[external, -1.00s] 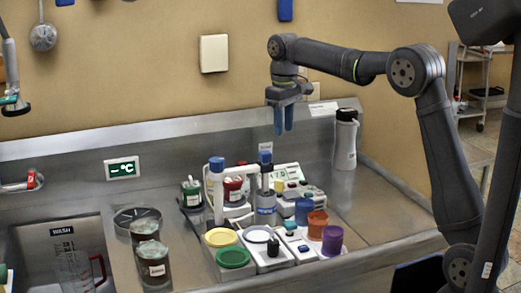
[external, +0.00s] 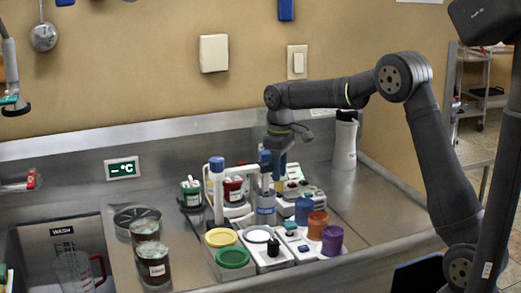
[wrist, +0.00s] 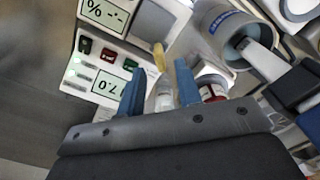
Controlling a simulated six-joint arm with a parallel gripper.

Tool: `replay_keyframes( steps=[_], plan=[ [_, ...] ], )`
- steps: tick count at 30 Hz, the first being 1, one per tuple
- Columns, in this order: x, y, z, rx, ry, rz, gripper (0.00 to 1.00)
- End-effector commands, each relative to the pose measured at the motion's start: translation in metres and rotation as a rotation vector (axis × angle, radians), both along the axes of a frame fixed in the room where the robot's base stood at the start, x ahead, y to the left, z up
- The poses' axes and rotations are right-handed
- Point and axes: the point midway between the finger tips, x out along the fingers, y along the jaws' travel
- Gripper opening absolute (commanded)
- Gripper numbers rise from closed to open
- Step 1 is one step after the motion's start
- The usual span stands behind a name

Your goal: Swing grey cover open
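A flat grey panel (wrist: 157,24) on a white instrument shows at the top of the wrist view and looks like the grey cover; it appears closed, though its edge is cropped. The instrument (external: 293,186) also shows in the external view, partly behind my gripper and a blue-topped post. My gripper (external: 280,168) points down above the back of the counter, near the instrument. In the wrist view its two blue fingers (wrist: 160,82) are apart with nothing held. A small pale vial (wrist: 164,97) with a yellow tip shows beyond the gap; contact is not visible.
A blue-labelled cylinder (wrist: 222,35) and a red jar (wrist: 213,88) stand close right of the fingers in the wrist view. The right counter (external: 375,220) is clear.

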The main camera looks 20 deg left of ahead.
Motion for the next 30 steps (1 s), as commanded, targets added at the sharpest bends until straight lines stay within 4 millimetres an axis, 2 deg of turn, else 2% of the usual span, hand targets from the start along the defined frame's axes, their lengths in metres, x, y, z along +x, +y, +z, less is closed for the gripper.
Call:
replay_keyframes(
  steps=[3,7,18,19,24,30],
  plan=[
    [0.0,0.0,-0.02,-0.001,0.001,0.0,0.32],
    [0.0,0.0,-0.033,0.0,0.001,0.0,0.32],
    [0.0,0.0,-0.039,0.001,0.0,0.0,0.32],
    [0.0,0.0,-0.039,0.001,0.0,0.0,0.3],
    [0.0,0.0,-0.039,0.001,0.0,0.0,0.0],
    [0.0,0.0,-0.039,0.001,0.0,0.0,0.0]
  ],
)
